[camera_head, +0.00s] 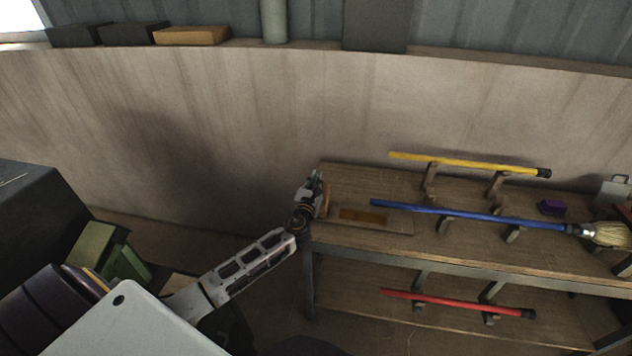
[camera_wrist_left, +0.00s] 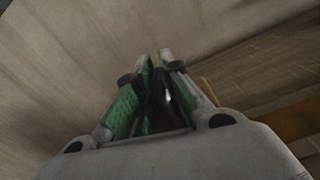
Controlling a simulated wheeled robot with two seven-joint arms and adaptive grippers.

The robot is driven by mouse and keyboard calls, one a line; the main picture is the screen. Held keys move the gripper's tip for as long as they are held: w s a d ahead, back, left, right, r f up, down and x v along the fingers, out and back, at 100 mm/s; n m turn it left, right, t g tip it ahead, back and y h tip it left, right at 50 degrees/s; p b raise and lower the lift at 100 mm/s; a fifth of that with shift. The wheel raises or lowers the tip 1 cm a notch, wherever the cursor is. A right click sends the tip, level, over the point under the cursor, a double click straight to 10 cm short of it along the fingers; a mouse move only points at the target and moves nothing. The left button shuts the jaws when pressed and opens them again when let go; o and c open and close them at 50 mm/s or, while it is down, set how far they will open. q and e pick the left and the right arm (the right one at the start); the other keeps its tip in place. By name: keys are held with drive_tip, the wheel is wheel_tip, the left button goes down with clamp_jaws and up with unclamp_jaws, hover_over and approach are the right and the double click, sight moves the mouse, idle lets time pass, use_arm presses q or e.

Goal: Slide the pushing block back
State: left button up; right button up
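My left gripper (camera_head: 314,182) is at the left end of the workbench (camera_head: 345,178). In the left wrist view its green-padded fingers (camera_wrist_left: 156,58) are close together, with a thin dark gap between them and nothing seen held. The pushing block, a small upright wooden piece (camera_head: 325,200), appears right beside the gripper at the left end of a wooden base with an orange-brown strip (camera_head: 363,216). The gripper partly hides it, and I cannot tell whether they touch. In the left wrist view a wooden edge (camera_wrist_left: 208,92) shows just right of the fingers. My right gripper is out of view.
A blue-handled broom (camera_head: 470,214) rests on wooden supports to the right. A yellow stick (camera_head: 465,163) lies behind it and a red stick (camera_head: 455,302) on the lower shelf. A plain wall (camera_head: 220,120) stands behind.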

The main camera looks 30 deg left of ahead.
use_arm(q)
drive_tip(key=shift+o, duration=0.7)
drive_tip(key=shift+s+a+f, duration=0.25)
drive_tip(key=shift+s+f, duration=0.1)
drive_tip(key=shift+s+d+f, duration=0.1)
drive_tip(key=shift+s+f, duration=0.1)
drive_tip(key=shift+f, duration=0.05)
drive_tip(key=r+v, duration=0.1)
drive_tip(key=v, duration=1)
drive_tip(key=shift+d, duration=0.3)
drive_tip(key=shift+r+n, duration=0.1)
drive_tip(key=shift+n, duration=0.2)
